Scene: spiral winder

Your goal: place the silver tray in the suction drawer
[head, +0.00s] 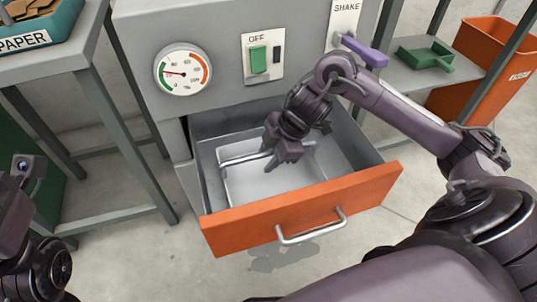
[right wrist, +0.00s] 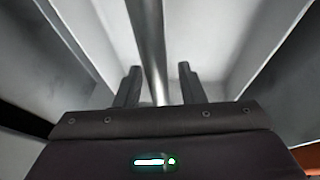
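The silver tray (head: 265,186) lies inside the open suction drawer (head: 305,210), which has an orange front and a metal handle. A round silver bar (head: 240,159) runs across the tray. My right gripper (head: 282,160) reaches down into the drawer over the tray. In the right wrist view, the bar (right wrist: 149,45) passes between the two dark fingers of the gripper (right wrist: 158,86). The fingers stand apart, with a gap on each side of the bar. Part of my left arm shows at the left edge of the head view; its gripper does not show.
The grey machine (head: 218,90) above the drawer carries a dial gauge (head: 183,72), a green OFF switch (head: 258,59) and a purple SHAKE lever (head: 364,51). A green tray (head: 425,57) sits on a shelf at right, near an orange bin (head: 485,45). A paper box (head: 25,38) is at left.

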